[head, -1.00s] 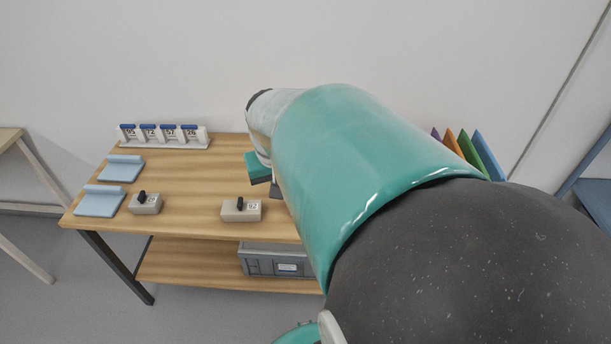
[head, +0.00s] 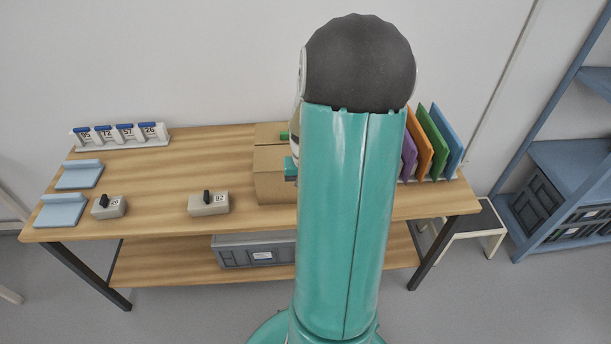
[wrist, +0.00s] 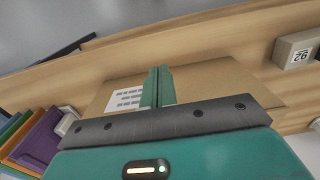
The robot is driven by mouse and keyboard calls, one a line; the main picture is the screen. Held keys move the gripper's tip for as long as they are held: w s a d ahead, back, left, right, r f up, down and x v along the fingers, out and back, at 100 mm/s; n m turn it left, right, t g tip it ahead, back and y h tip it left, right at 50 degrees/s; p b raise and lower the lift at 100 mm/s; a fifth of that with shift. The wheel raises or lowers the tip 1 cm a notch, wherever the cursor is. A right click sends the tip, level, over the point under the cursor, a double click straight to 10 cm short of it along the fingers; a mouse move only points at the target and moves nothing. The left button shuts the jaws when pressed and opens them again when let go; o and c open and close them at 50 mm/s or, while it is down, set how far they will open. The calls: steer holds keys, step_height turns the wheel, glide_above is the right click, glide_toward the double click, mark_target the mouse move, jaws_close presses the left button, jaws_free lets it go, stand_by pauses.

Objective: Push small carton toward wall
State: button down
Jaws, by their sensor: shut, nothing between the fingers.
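A brown carton (head: 268,186) stands on the wooden table, right of the middle, partly hidden by my arm. A second brown surface (head: 268,131) shows behind it; I cannot tell whether that is another carton. In the wrist view a brown carton face (wrist: 205,85) with a white printed label (wrist: 125,97) lies just beyond my fingers. My gripper (wrist: 158,86) is shut, its two green fingers together in front of that carton and nothing between them. Contact with the carton cannot be told. In the head view my arm hides most of the gripper.
Coloured upright panels (head: 428,143) stand at the table's right end. Grey blocks (head: 208,203) with black knobs, blue trays (head: 62,210) and a numbered rack (head: 121,135) are on the left. The wall is behind the table.

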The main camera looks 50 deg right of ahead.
steer(key=shift+w+d+f, duration=1.3)
steer(key=shift+d+f, duration=0.1)
steer(key=shift+d, duration=0.1)
